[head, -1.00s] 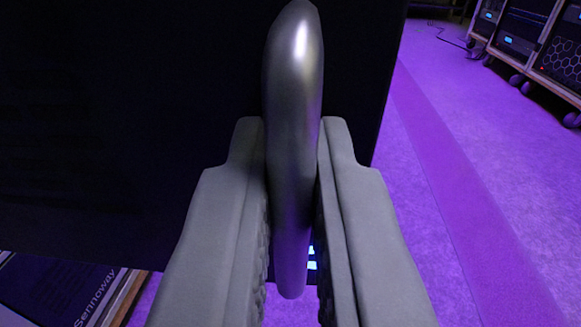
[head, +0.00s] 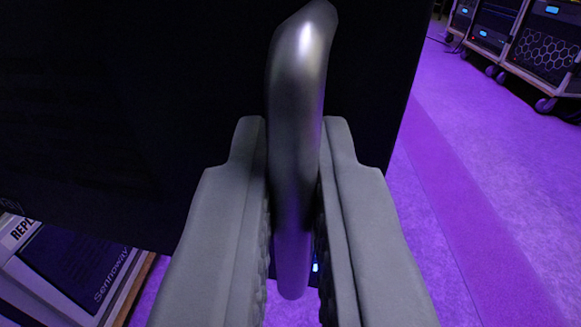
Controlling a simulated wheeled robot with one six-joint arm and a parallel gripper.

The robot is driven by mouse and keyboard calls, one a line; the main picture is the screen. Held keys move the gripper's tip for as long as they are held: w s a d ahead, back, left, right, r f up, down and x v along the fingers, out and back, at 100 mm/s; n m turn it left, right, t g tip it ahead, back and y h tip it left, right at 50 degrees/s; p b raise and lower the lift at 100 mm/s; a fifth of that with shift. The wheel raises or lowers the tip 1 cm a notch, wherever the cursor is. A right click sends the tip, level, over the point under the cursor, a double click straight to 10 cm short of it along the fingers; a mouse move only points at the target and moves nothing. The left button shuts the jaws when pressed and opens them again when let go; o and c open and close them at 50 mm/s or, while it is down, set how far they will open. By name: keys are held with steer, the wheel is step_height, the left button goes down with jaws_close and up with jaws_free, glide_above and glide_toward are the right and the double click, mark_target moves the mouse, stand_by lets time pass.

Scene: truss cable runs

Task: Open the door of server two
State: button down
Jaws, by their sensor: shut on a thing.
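A dark door panel (head: 120,120) fills the upper left and middle of the view. Its right edge slants down over the purple floor. A shiny grey metal handle (head: 298,110) stands upright on it and leans slightly right at the top. My gripper (head: 293,190) is shut on the handle, one finger on each side. The fingers hide the sides of the handle's lower part. No label tells which server the door belongs to.
Equipment racks on casters (head: 525,45) stand at the upper right. A grey case (head: 80,270) with "Sennoway" lettering lies at the lower left. The purple floor (head: 460,150) on the right is clear.

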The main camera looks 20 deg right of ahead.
steer(key=c, duration=1.9)
jaws_free()
steer(key=v, duration=1.7)
steer(key=shift+s, duration=0.2)
steer(key=shift+w, duration=0.1)
